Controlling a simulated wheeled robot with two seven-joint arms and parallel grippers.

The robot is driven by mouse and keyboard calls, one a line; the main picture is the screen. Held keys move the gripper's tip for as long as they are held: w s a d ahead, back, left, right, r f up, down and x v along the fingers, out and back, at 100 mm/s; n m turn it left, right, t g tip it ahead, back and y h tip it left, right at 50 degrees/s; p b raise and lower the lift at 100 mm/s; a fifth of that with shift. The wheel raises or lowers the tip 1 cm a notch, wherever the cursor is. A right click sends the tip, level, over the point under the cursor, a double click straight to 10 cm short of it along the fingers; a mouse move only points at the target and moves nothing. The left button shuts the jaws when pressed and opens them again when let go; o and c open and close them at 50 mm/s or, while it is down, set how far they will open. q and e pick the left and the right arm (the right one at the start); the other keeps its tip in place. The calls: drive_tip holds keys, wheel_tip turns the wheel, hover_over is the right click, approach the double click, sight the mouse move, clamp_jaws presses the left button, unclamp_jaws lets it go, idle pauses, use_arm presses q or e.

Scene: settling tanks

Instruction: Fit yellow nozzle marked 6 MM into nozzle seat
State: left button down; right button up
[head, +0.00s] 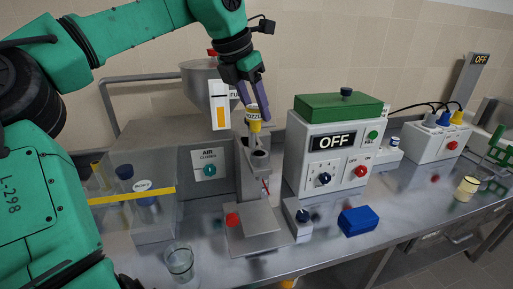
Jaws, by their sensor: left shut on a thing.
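My left gripper (254,97) comes down from the top middle, its purple fingers shut on the yellow nozzle (254,125). The nozzle has a pale band with dark lettering that is partly covered; I cannot read a size on it. It is upright, just above the nozzle seat (259,157), a dark round opening on top of a grey metal stand. The nozzle looks roughly in line with the seat; from this angle I cannot tell whether they touch. My right gripper is not in view.
A grey hopper (199,82) and an AIR panel (208,164) stand behind on the left. A control box (331,150) reading OFF stands close on the right. A clear bin (150,225), a glass (180,262) and a blue block (358,221) are on the metal bench.

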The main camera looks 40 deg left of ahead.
sight(248, 109)
use_arm(q)
drive_tip(key=x, duration=0.6)
drive_tip(key=shift+s+f, duration=0.1)
drive_tip(key=shift+f, duration=0.4)
drive_tip(key=shift+s+f, duration=0.15)
drive_tip(key=shift+f, duration=0.6)
drive_tip(key=shift+s+f, duration=0.45)
drive_tip(key=shift+f, duration=0.1)
drive_tip(key=shift+w+a+f, duration=0.1)
drive_tip(key=shift+w+f, duration=0.05)
drive_tip(key=shift+w, duration=0.1)
drive_tip(key=shift+c, duration=1.6)
unclamp_jaws()
drive_tip(key=shift+w, duration=0.15)
drive_tip(key=shift+s+r, duration=0.2)
drive_tip(key=shift+r, duration=0.25)
drive_tip(key=v, duration=1.1)
drive_tip(key=shift+s+r, duration=0.1)
drive_tip(key=shift+r, duration=0.15)
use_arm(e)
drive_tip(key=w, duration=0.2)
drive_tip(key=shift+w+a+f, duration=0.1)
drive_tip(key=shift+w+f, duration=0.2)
